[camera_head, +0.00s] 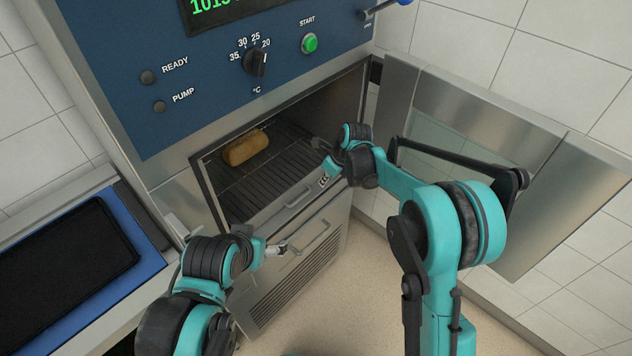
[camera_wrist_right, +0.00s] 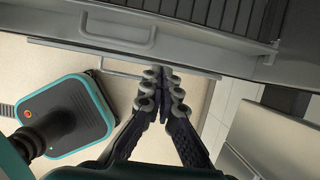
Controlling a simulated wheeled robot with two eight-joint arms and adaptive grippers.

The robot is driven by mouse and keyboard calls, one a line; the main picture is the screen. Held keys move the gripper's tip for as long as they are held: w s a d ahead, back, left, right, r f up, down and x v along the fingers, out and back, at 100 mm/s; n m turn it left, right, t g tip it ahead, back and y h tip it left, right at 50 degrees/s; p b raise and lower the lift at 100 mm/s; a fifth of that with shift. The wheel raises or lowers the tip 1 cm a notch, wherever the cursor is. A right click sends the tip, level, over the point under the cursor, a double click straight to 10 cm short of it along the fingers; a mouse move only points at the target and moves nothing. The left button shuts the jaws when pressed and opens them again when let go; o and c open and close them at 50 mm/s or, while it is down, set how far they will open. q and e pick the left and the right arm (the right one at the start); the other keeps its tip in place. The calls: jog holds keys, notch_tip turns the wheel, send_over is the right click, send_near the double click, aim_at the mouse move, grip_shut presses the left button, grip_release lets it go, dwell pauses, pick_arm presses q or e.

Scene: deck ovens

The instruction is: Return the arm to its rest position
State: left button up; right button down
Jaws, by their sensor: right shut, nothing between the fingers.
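My right arm reaches in from the right in the head view, and its gripper (camera_head: 326,165) is in front of the open oven (camera_head: 290,180), near its front edge. In the right wrist view the gripper (camera_wrist_right: 164,90) has its fingers together with nothing between them. My left gripper (camera_head: 284,249) is low in front of the oven, near a handle below the opening. Whether it is open or shut cannot be made out.
A brown loaf (camera_head: 246,148) lies on the oven's wire rack (camera_head: 262,180). The oven door (camera_head: 480,150) stands open on the right, close to my right arm. A blue-edged dark tray (camera_head: 65,265) lies at the left. The control panel (camera_head: 200,75) is above the opening.

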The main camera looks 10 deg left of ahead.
pick_arm(q)
jog(key=shift+w+d+r+p, duration=0.1)
jog(key=shift+w+r+p, duration=0.1)
jog(key=shift+r+p, duration=0.25)
jog(key=shift+w+r+p, duration=0.15)
jog(key=shift+r+p, duration=0.2)
jog(key=shift+r, duration=0.2)
pick_arm(e)
jog(key=w+v, duration=0.1)
jog(key=v, duration=0.5)
jog(key=shift+s+d, duration=0.25)
